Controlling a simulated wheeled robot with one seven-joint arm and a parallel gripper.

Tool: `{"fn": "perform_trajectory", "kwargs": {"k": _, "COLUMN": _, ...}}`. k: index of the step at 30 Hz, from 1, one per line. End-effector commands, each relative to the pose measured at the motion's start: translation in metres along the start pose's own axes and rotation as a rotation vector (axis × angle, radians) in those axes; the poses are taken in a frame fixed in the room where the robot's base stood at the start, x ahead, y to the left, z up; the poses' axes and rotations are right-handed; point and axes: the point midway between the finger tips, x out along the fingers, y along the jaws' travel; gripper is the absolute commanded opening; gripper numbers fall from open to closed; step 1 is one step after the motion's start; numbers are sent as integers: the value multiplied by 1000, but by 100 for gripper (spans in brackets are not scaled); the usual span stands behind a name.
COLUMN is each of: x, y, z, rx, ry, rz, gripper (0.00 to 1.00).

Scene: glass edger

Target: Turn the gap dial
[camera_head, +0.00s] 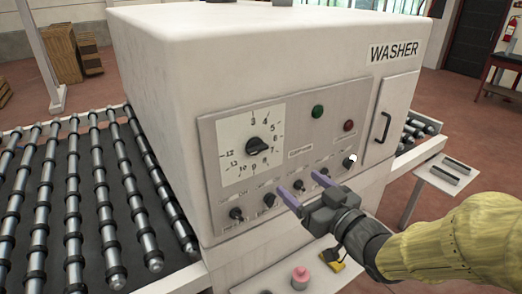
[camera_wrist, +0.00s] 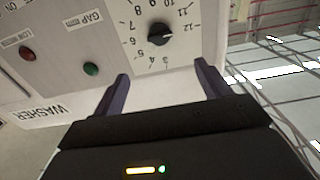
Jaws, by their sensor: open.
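The gap dial (camera_head: 258,146) is a black knob on a white numbered plate, on the front panel of the white washer (camera_head: 150,50). It also shows in the wrist view (camera_wrist: 159,35), upside down, with the GAP mm label beside the plate. My gripper (camera_head: 300,183) is open and empty, with two purple-grey fingers apart. In the head view it is in front of the panel, below and right of the dial. In the wrist view the fingers (camera_wrist: 161,70) lie either side of the dial plate, and the dial is beyond their tips, untouched.
Several small black knobs (camera_head: 236,213) run in a row below the dial. A green button (camera_head: 318,111) and a red button (camera_head: 349,126) are to its right. A door handle (camera_head: 381,128) is further right. A roller conveyor (camera_head: 75,190) fills the left. A pink button (camera_head: 300,277) is below.

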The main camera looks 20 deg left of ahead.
Motion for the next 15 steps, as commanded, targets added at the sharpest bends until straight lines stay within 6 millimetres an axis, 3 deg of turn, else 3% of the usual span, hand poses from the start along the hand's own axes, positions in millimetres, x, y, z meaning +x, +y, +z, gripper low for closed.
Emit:
{"fn": "perform_trajectory", "kwargs": {"k": 8, "x": 29, "y": -1, "z": -2, "rx": 5, "ry": -1, "rz": -3, "gripper": 76}}
{"fn": "perform_trajectory", "kwargs": {"k": 15, "x": 68, "y": -1, "z": -2, "rx": 4, "ry": 0, "rz": -3, "gripper": 76}}
